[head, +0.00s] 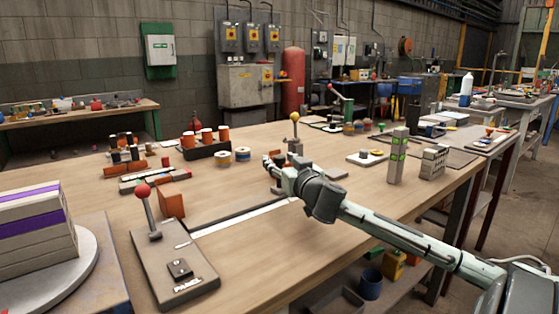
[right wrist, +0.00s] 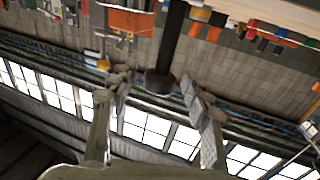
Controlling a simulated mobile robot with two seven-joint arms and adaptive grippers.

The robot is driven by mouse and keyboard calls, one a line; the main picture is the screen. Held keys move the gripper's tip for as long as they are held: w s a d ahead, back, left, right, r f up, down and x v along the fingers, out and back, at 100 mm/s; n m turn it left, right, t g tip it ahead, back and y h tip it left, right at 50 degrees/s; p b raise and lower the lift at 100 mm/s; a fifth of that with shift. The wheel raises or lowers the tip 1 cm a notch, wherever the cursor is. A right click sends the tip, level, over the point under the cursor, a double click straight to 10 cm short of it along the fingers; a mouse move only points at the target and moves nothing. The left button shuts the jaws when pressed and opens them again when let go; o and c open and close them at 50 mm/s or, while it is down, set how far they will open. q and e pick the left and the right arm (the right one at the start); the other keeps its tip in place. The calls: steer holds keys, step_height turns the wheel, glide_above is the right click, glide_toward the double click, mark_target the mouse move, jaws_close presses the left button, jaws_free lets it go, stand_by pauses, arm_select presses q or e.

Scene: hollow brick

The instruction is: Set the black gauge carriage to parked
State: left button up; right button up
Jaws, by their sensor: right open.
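A long low rail with a white strip (head: 245,216) runs along the table from a grey plate (head: 150,262) at the near left toward my right gripper. I cannot clearly make out the black gauge carriage in the head view; my right gripper and arm cover the rail's far end. My right gripper (head: 271,168) is open over that end. In the right wrist view a dark post with a black round end (right wrist: 160,82) stands between the open fingers (right wrist: 157,112), apparently touching neither. My left gripper is out of view.
A red-knobbed lever (head: 146,208) rises from the grey plate beside an orange block (head: 171,204). A yellow-knobbed lever (head: 295,134) stands just behind my right gripper. A green-grey post (head: 398,155) stands to the right.

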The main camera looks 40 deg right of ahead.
steer(key=shift+w+d, duration=0.15)
steer(key=shift+w, duration=0.25)
jaws_close()
